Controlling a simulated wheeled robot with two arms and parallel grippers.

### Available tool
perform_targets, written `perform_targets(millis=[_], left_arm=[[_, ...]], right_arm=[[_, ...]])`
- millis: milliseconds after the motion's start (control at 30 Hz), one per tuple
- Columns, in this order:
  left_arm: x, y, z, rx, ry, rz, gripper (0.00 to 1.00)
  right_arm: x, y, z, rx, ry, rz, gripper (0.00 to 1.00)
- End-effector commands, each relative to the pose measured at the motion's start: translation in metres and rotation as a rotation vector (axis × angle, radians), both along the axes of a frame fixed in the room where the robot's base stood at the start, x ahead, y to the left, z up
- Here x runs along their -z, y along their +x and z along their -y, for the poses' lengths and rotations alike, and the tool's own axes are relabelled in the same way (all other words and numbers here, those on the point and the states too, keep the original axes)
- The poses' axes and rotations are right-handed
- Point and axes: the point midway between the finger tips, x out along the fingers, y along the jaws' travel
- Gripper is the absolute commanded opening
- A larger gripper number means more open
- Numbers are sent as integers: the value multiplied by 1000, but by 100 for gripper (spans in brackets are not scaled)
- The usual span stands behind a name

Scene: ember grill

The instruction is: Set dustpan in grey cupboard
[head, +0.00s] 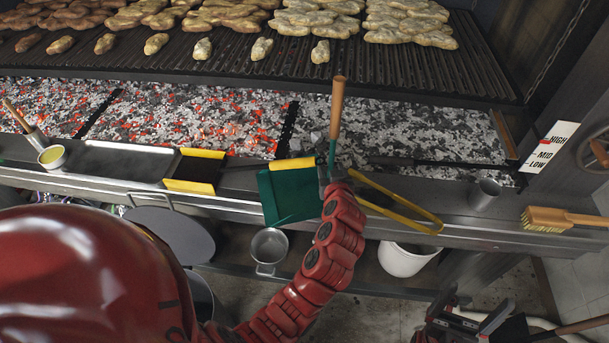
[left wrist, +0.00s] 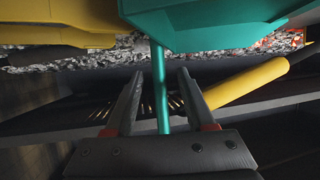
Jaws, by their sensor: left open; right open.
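The dustpan (head: 290,203) has a green pan with a yellow edge and lies at the ledge in front of the coals, in the middle of the head view. In the left wrist view its green pan (left wrist: 215,28) fills the top. My left gripper (head: 331,174) is at its right side. In the left wrist view the open fingers of this gripper (left wrist: 160,78) stand either side of a thin green rod, with gaps visible. My right gripper (head: 492,322) is open and empty at the lower right, away from the dustpan. I cannot make out a grey cupboard.
Yellow tongs (head: 415,217) lie right of my left gripper. A metal cup (head: 485,194) and wooden brush (head: 546,219) are further right. A dark tray (head: 122,161) is left. A pot (head: 268,247) and white bucket (head: 402,261) stand below. Hot coals (head: 205,118) lie behind.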

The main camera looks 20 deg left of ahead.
Motion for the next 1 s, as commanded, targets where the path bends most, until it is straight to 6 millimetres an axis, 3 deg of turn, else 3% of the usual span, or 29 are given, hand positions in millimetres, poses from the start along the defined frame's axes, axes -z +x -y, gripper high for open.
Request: perform_targets(millis=[333,633,1000], left_arm=[[3,6,-3,-1,-2,1,53],[3,6,-3,0,-1,0,0],[3,6,-3,0,-1,0,0]], right_arm=[[-2,0,0,0,0,0,90],[-2,0,0,0,0,0,90],[-2,0,0,0,0,0,90]])
